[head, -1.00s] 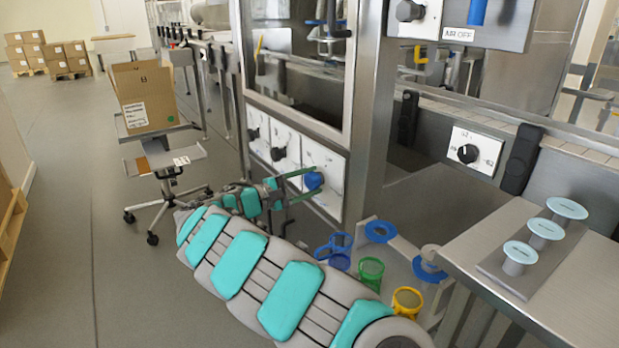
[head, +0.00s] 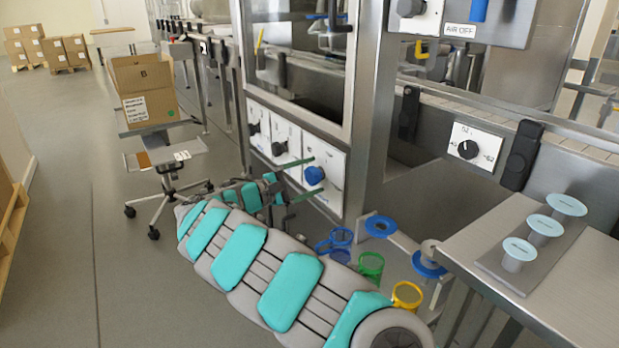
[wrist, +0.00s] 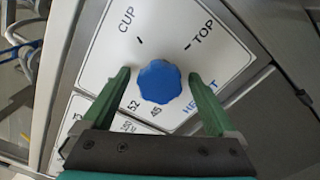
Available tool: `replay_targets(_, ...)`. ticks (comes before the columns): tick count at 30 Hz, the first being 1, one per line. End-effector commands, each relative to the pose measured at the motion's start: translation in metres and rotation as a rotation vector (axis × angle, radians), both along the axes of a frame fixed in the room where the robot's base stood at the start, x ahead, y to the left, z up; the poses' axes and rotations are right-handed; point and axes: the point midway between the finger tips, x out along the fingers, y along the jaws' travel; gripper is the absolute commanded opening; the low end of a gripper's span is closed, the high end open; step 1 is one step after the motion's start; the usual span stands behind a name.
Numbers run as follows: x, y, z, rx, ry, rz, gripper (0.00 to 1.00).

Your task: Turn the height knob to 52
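The blue knob (wrist: 160,82) sits on a white plate (wrist: 100,62) marked CUP, TOP, 52 and 45, with blue lettering partly hidden by the right finger. No pointer on the knob can be made out, so its setting cannot be read. My gripper (wrist: 159,76) is open, with one green finger on each side of the knob and a visible gap at both sides. In the head view the blue knob (head: 314,175) lies between the fingertips of my gripper (head: 317,173).
A black knob (head: 468,149) on another white plate with numbers including 52 and 62 is on the right wall. A metal frame post (head: 365,110) stands right of the blue knob. Blue, green (head: 371,265) and yellow rings are below. A cardboard box (head: 150,107) is left.

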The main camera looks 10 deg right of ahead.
Motion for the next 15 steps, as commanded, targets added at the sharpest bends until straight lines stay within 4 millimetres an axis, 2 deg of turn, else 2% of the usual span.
replay_targets(8,-0.001,0.001,0.000,0.000,0.000,-0.001,0.93)
replay_targets(15,-0.008,0.020,-0.001,-0.001,0.000,0.001,0.93)
